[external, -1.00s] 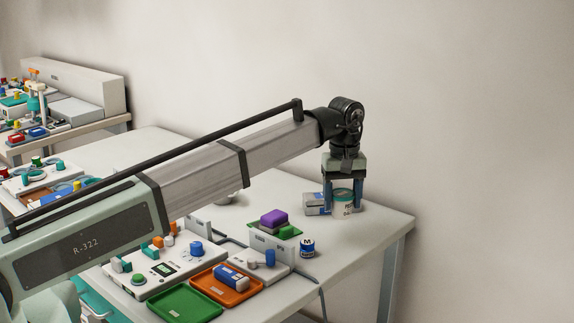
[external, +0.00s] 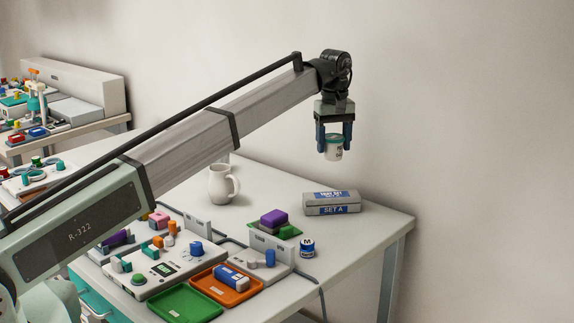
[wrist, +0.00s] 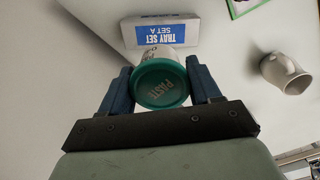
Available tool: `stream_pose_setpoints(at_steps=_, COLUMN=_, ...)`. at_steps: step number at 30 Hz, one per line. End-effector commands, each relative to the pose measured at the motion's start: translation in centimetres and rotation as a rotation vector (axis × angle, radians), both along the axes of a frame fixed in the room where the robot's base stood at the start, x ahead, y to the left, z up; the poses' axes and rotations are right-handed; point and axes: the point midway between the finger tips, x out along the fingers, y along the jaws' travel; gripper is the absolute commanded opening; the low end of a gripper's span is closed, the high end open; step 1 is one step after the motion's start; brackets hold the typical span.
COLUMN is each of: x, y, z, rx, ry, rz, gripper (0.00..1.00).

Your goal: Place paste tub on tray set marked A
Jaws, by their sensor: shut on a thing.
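The paste tub (external: 334,152) is white with a teal lid; the word PASTE shows on its lid in the wrist view (wrist: 162,84). My gripper (external: 334,140) is shut on the tub and holds it upright in the air, above the table's back right. In the wrist view the blue fingers (wrist: 162,88) press on both its sides. The tray set (external: 332,204) is a grey box with blue labels, one reading SET A. It lies on the table, below the held tub in the external view. In the wrist view the tray set (wrist: 185,31) shows just beyond the tub, partly covered by it.
A white mug (external: 222,186) stands left of the tray set. A small jar marked M (external: 307,248) and a green tray (external: 290,232) with a purple block (external: 273,218) are nearer. An orange tray (external: 246,294) and a control box (external: 150,272) fill the front. The table's right end is clear.

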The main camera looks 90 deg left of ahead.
Motion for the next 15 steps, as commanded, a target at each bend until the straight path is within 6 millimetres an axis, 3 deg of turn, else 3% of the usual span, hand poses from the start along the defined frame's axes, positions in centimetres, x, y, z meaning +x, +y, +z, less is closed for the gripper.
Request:
stream_pose_setpoints(at_steps=5, x=-0.1, y=-0.1, z=-1.2, rx=-0.006, ry=0.007, rz=-0.019, gripper=0.31)
stream_pose_setpoints(at_steps=15, x=0.0, y=-0.1, z=-6.0, rx=-0.005, ry=0.006, rz=-0.019, gripper=0.31)
